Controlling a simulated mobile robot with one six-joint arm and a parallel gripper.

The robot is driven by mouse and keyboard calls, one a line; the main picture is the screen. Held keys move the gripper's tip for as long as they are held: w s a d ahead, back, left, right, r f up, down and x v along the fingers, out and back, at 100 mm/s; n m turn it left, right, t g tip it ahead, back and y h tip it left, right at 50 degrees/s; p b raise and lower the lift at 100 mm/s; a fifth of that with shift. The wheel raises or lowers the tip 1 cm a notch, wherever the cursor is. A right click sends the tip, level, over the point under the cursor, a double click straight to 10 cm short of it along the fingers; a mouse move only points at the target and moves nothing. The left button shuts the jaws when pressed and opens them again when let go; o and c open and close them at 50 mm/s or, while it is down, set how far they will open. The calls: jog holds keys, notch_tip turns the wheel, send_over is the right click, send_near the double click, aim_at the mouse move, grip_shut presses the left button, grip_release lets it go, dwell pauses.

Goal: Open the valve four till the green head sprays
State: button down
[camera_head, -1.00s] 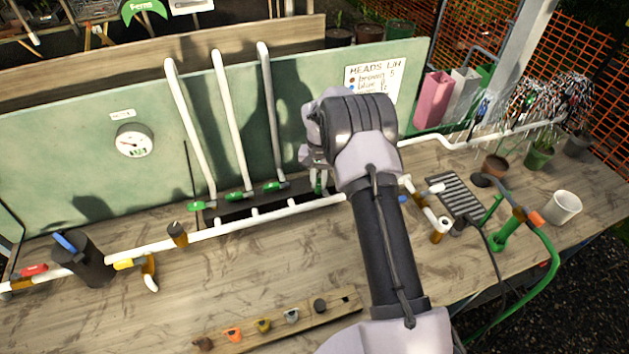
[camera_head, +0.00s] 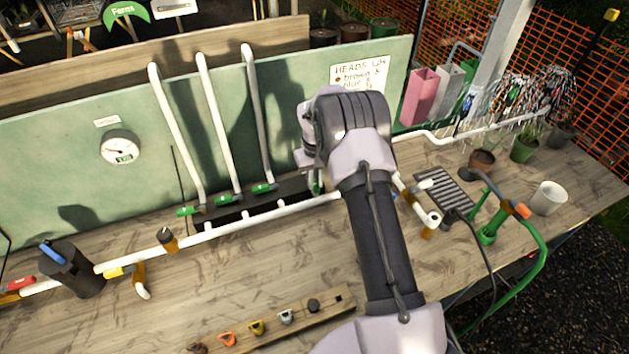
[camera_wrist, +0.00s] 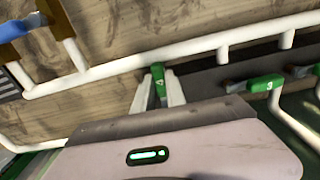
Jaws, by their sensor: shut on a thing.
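Valve four is a green handle marked 4 (camera_wrist: 158,73) in the wrist view, lying crosswise to the neighbouring handle marked 3 (camera_wrist: 265,85). My gripper (camera_wrist: 158,86) is shut on handle four, with a pale finger on each side. In the head view, a sliver of handle four (camera_head: 316,184) shows beside my gripper (camera_head: 318,190); my arm hides most of the rest.
A white pipe (camera_head: 275,211) runs along the bench before the valves. A wooden strip (camera_head: 338,302) with coloured heads lies at the front. A gauge (camera_head: 120,147) and a partly hidden sign (camera_head: 360,75) are on the green panel. Pots and a white cup (camera_head: 548,198) stand right.

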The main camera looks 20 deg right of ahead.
aim_at(315, 183)
jog(key=c, duration=1.4)
grip_release()
jog(key=shift+o, duration=0.2)
notch_tip(315, 183, up, 18)
jog(key=p, duration=0.2)
jog(key=shift+f+p, duration=0.25)
jog(key=shift+p, duration=0.05)
